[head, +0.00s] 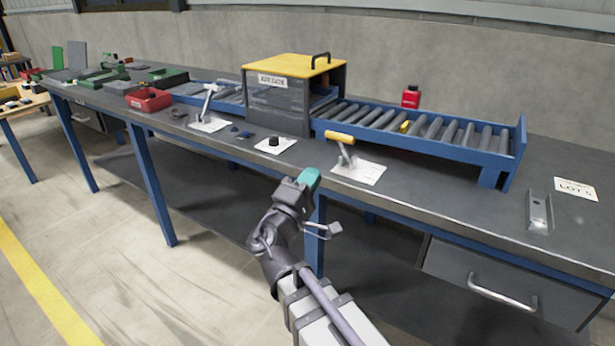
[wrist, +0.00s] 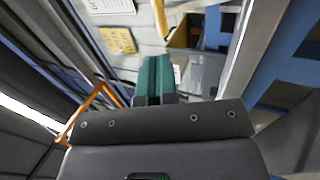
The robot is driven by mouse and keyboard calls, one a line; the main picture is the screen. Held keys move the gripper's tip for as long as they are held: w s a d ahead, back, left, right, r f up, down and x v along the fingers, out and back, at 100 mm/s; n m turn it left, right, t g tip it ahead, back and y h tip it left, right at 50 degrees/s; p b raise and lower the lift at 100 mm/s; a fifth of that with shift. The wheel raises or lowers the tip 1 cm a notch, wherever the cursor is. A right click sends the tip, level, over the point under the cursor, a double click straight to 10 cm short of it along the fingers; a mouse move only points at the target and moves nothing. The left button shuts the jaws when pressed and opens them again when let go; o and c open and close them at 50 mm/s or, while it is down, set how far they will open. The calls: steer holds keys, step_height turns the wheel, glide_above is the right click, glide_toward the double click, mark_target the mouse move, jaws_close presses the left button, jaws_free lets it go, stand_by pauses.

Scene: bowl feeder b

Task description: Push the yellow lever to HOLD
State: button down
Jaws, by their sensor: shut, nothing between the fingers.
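The yellow lever (head: 341,137) stands on a white plate (head: 358,172) on the bench, in front of the roller conveyor. Its yellow handle points to the left in the head view, on a grey arm. Lettering on the plate is too small to read. My gripper (head: 309,178), with green fingertips, is in front of the bench edge, to the left of and nearer than the lever, apart from it. The green fingers are together and empty in the wrist view (wrist: 153,80). I cannot tell for certain whether the lever shows in the wrist view.
A grey box with a yellow lid (head: 293,64) straddles the blue roller conveyor (head: 420,130). A black knob (head: 274,142) and a white-handled lever (head: 208,103) stand on plates to the left. A metal bracket (head: 540,212) lies at right. Bench top right of the lever is mostly clear.

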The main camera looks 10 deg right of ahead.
mark_target(335, 139)
steer(key=p+x, duration=0.3)
steer(key=x, duration=0.5)
steer(key=shift+w+d+r, duration=0.15)
steer(key=shift+w+r, duration=0.05)
steer(key=shift+w+d, duration=0.3)
steer(key=shift+d, duration=0.05)
steer(key=shift+r, duration=0.15)
